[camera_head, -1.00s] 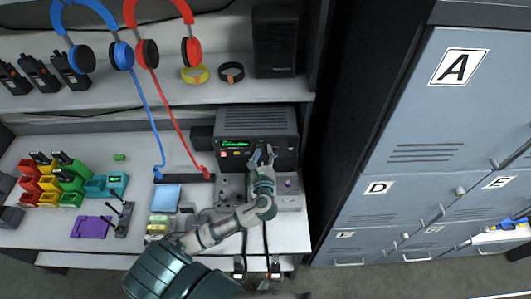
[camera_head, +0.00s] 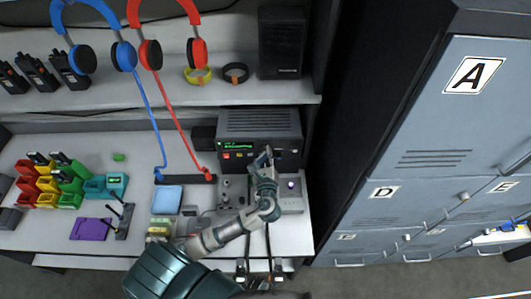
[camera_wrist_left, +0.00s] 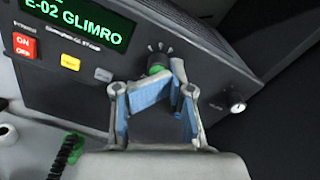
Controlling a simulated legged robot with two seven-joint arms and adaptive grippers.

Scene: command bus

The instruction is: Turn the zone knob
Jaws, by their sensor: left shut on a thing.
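A dark radio unit (camera_head: 232,122) with a green lit display stands on the desk below the shelf. In the left wrist view its display (camera_wrist_left: 75,22) reads "E-02 GLIMRO". A dark knob (camera_wrist_left: 157,60) with a green part and pale tick marks around it sits on the front panel. My left gripper (camera_head: 265,157) is at the right part of this panel. In the left wrist view its blue-padded fingers (camera_wrist_left: 157,88) are closed in on the knob, which they partly hide. My right gripper is not in view.
An orange ON/OFF button (camera_wrist_left: 24,45) and a small silver knob (camera_wrist_left: 237,103) are on the same panel. Lockers (camera_head: 425,115) stand at the right. Blue and red headphone cords hang to the desk.

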